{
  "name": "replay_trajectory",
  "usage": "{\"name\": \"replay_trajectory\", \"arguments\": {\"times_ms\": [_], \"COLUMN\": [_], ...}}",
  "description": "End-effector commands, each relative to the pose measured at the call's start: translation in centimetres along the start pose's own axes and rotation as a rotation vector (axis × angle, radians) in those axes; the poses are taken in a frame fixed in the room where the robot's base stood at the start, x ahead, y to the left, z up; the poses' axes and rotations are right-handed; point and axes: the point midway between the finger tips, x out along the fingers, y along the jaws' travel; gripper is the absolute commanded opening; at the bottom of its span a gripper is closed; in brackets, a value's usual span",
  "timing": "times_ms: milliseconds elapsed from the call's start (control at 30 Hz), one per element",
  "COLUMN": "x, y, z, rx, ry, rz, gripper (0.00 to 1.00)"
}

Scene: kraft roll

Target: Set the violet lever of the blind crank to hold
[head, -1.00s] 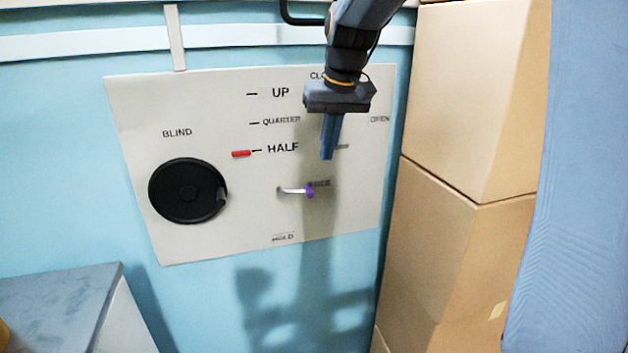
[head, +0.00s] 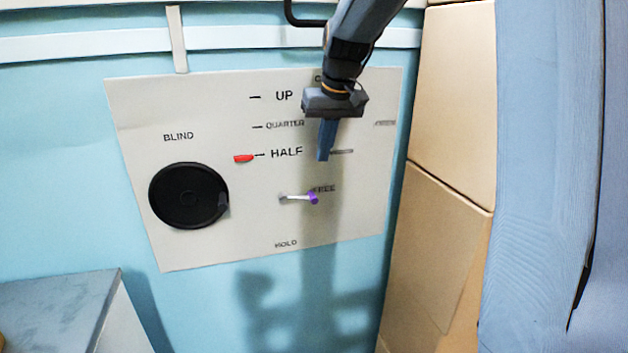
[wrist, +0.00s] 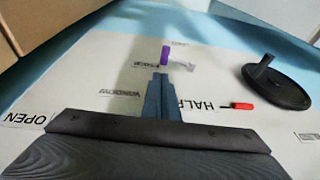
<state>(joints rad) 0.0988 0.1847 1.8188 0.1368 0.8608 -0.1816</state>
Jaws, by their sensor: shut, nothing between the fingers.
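The blind crank's lever is a thin white rod with a violet tip (head: 313,198) on the pale panel (head: 140,105). It points right, its tip beside the FREE label; the HOLD label (head: 286,244) is below it. The violet tip also shows in the wrist view (wrist: 165,55), just beyond my fingertips. My gripper (head: 323,158) is shut and empty, pointing down in front of the panel, above the violet tip in the head view and apart from it. The black round crank (head: 186,195) is at the panel's left, and also in the wrist view (wrist: 276,84).
A red marker (head: 243,158) is at HALF. Stacked cardboard boxes (head: 432,255) stand right of the panel, with a blue surface (head: 535,180) farther right. A grey-topped cabinet (head: 55,300) is at the lower left. The wall below the panel is clear.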

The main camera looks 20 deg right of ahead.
Motion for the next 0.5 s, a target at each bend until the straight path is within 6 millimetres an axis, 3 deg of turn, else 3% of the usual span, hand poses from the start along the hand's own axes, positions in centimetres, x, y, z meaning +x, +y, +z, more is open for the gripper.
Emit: {"name": "replay_trajectory", "arguments": {"times_ms": [300, 500], "x": [6.1, 8.5], "y": [-0.2, -0.6], "z": [0.2, 0.9], "rx": [-0.004, -0.003], "ry": [-0.005, -0.003], "rz": [-0.001, -0.001], "gripper": [0.00, 0.00]}}
